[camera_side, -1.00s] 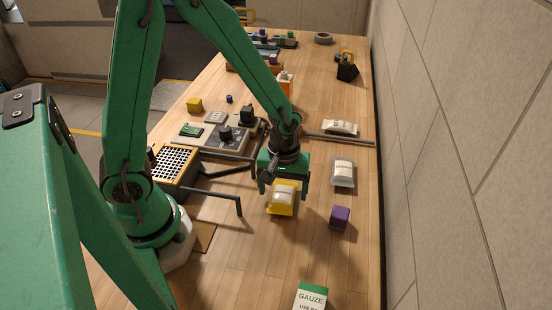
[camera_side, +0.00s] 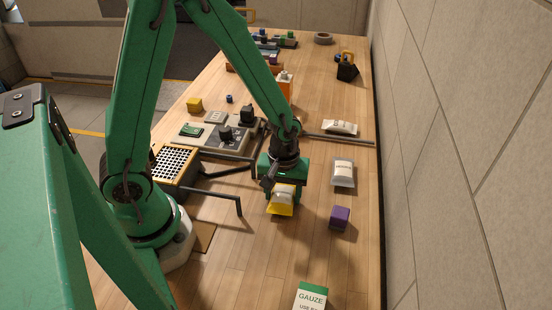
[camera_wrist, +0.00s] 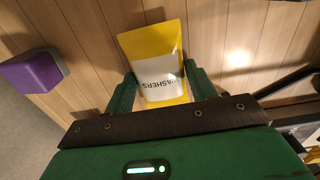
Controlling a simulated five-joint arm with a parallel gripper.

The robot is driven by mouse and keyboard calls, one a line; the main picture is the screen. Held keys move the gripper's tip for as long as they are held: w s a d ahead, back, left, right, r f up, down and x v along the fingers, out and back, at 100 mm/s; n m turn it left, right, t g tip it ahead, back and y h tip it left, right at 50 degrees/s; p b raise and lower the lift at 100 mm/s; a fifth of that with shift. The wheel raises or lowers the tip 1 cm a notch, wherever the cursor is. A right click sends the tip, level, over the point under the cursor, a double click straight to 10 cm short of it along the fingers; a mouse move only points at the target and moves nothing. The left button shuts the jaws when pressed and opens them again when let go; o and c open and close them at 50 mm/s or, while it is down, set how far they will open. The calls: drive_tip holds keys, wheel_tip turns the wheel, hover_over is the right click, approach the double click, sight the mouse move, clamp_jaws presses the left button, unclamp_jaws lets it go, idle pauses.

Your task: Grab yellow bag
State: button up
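The yellow bag (camera_side: 280,210) lies on the wooden table below my gripper (camera_side: 283,186), which hides its far part in the side view. In the wrist view the yellow bag (camera_wrist: 152,42) has a white label reading "WASHERS". My gripper (camera_wrist: 160,80) is open, with one green finger on each side of the bag's near part. The fingers look close to the bag's edges; I cannot tell whether they touch it.
A purple block (camera_side: 340,217) stands right of the bag; it also shows in the wrist view (camera_wrist: 33,72). A grey-white bag (camera_side: 343,172) lies behind it. A dark cord hook bar (camera_side: 222,196) is to the left. A gauze box (camera_side: 311,297) stands in front.

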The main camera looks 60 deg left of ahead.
sight(283, 192)
drive_tip(key=shift+c, duration=0.7)
drive_tip(key=shift+r, duration=0.1)
drive_tip(key=shift+r, duration=1.4)
drive_tip(key=s+d+r, duration=0.7)
drive_tip(key=d+r, duration=0.1)
drive_tip(key=d, duration=0.1)
drive_tip(key=shift+s, duration=0.25)
